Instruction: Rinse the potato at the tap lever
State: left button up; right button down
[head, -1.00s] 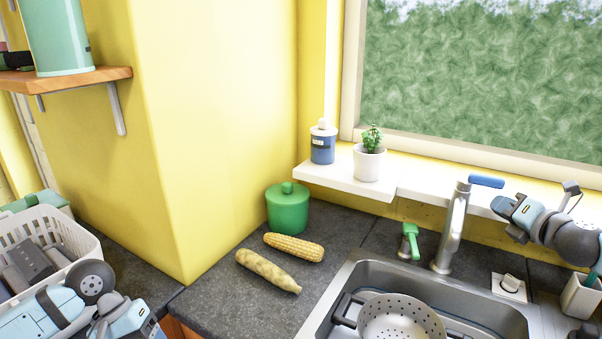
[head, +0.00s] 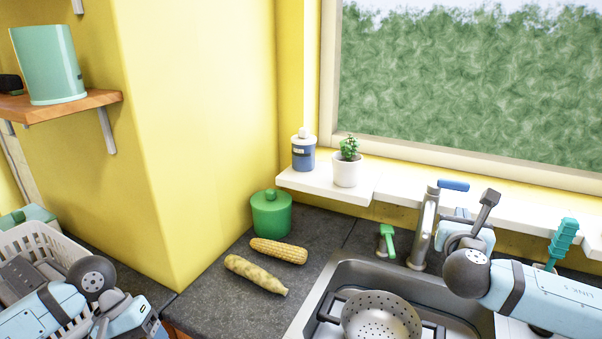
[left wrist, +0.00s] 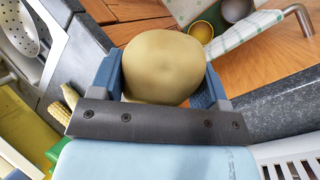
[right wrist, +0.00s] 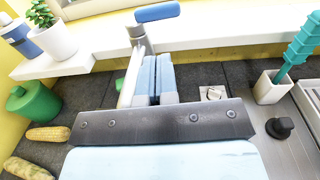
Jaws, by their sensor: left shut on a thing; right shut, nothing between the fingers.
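My left gripper (left wrist: 160,72) is shut on a pale yellow-brown potato (left wrist: 165,60), held between blue fingers in the left wrist view. In the head view my left arm is at the lower left, and its fingers and the potato are out of sight. The metal tap (head: 425,228) stands behind the sink, with a blue tap lever (head: 453,185) on top; the lever also shows in the right wrist view (right wrist: 157,12). My right gripper (right wrist: 157,78) is shut and empty, below the lever and beside the tap column. Contact with the tap cannot be told.
A colander (head: 382,312) sits in the sink (head: 345,272). A green lever-like fitting (head: 387,240) is left of the tap. Corn (head: 278,250), a mottled yellow long vegetable (head: 255,274) and a green jar (head: 271,213) stand on the counter. A ledge (head: 400,195) runs behind the tap.

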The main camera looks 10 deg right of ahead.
aim_at(458, 187)
pick_arm(q)
jog(key=shift+r+p, duration=0.65)
jog(key=shift+r, duration=0.1)
pick_arm(e)
jog(key=x, duration=1.2)
pick_arm(q)
notch_tip(458, 187, up, 2)
jog(key=shift+r+p, duration=0.15)
jog(key=shift+p, duration=1.05)
pick_arm(e)
jog(key=shift+w+d+r, duration=0.15)
jog(key=shift+w+d, duration=0.4)
jog(key=shift+w, duration=0.1)
jog(key=shift+d, duration=0.1)
